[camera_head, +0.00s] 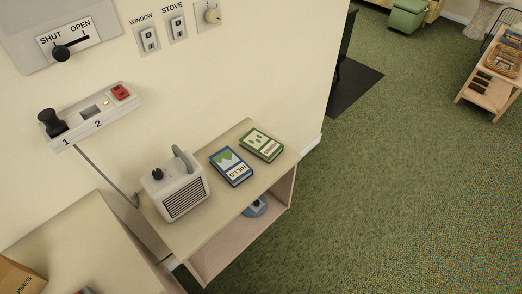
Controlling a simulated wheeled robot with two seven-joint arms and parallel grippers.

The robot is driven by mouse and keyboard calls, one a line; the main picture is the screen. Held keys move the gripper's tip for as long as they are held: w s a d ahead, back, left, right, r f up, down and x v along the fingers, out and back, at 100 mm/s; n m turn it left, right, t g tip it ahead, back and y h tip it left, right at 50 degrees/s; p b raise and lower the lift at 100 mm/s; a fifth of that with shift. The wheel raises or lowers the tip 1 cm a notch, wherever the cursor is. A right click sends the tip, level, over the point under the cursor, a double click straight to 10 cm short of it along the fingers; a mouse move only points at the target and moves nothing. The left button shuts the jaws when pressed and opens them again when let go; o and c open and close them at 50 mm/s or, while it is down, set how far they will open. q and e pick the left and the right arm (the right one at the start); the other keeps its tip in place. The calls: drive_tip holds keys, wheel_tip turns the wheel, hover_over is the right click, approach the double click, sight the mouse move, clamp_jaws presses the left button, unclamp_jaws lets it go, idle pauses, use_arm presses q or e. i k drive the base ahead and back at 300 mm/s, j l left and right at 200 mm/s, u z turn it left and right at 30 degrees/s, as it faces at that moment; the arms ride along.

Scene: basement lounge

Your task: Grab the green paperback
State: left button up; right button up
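The green paperback (261,145) lies flat on top of a small wooden shelf unit (218,223), near its far right corner. It has a pale leaf-like pattern and a white title band. A blue paperback (231,167) marked HILLS lies flat just to its left, with a narrow gap between them. Neither of my grippers shows in the head view.
A grey heater-like box (179,190) with a handle stands left of the books. A blue object (255,207) sits on the lower shelf. Wall switches (98,110) are above. A wooden rack (492,90) stands far right. Green carpet right of the shelf is clear.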

sight(266, 148)
drive_tip(key=i+l, duration=1.1)
drive_tip(key=l+u, duration=0.1)
drive_tip(key=u, duration=1.3)
